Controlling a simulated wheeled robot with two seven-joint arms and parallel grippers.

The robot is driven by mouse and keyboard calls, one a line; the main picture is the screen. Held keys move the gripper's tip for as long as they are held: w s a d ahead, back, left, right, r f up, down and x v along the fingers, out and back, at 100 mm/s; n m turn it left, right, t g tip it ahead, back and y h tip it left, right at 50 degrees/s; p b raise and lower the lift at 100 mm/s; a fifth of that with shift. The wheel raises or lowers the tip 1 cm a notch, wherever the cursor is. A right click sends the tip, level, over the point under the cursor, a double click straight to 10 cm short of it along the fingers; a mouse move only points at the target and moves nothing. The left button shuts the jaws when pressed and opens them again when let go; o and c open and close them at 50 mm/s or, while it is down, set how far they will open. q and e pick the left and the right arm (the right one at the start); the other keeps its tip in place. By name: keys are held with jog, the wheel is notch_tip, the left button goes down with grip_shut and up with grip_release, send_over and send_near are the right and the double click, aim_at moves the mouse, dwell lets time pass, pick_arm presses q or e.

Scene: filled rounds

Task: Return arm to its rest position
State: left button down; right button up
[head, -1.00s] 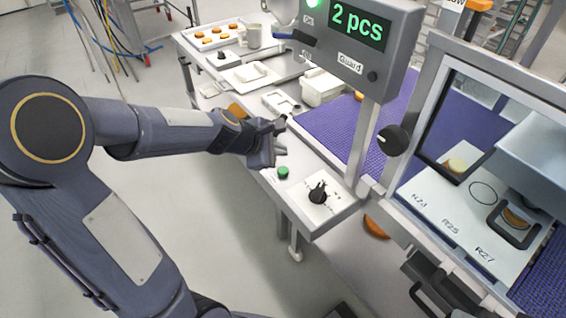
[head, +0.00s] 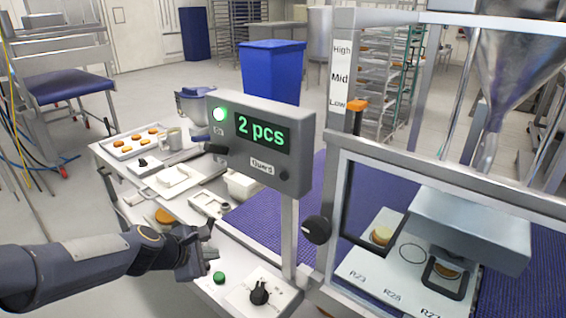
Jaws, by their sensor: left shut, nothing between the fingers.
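My left arm comes in from the left edge in the head view. My left gripper (head: 207,258) is shut and empty, at the near left edge of the bench, just behind and left of the green button (head: 219,277). The black rotary knob (head: 260,291) on its white plate is to the right of the gripper. My right gripper is out of view.
A grey control box (head: 262,143) reading "2 pcs" stands on a post. A guarded press (head: 465,240) is on the right, by a purple belt (head: 262,221). A tray of pastries (head: 118,151) lies at the back left. A blue bin (head: 272,75) stands behind.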

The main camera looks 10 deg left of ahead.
pick_arm(q)
jog(key=s+d+r+m+g+h, duration=0.1)
jog(key=s+d+r+m, duration=0.15)
jog(key=s+m, duration=0.35)
jog(key=s+d+r+m+h, duration=0.1)
jog(key=s+r+m, duration=0.2)
jog(key=s+m, duration=0.3)
jog(key=s+f+m+g+y, duration=0.1)
jog(key=s+f+m+y, duration=0.1)
jog(key=s+m, duration=0.6)
jog(key=s+f, duration=0.1)
jog(key=s, duration=0.4)
jog(key=shift+d+g, duration=0.15)
jog(key=shift+g, duration=0.25)
